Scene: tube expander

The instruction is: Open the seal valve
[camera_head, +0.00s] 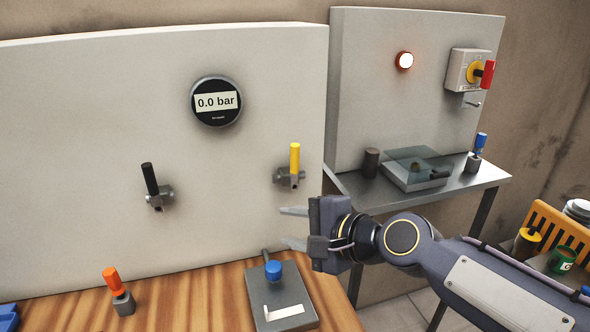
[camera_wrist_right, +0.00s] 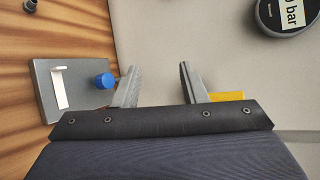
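On the white panel, a valve with a black handle (camera_head: 150,179) is at left and one with a yellow handle (camera_head: 295,158) is at right; both handles point up. No label shows which is the seal valve. A round gauge (camera_head: 216,101) above them reads 0.0 bar. My right gripper (camera_head: 289,227) is open and empty, below the yellow-handled valve in the head view. In the right wrist view, its fingers (camera_wrist_right: 158,86) are apart with bare panel between them. The yellow handle (camera_wrist_right: 228,96) shows partly beyond the right finger, mostly hidden by the gripper body. My left gripper is not in view.
On the wooden table stand a grey plate with a blue knob (camera_head: 273,270) and a small orange-handled piece (camera_head: 112,281). A metal side table (camera_head: 460,186) at right holds several items, below a red-handled switch (camera_head: 487,74) and a lit lamp (camera_head: 404,61).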

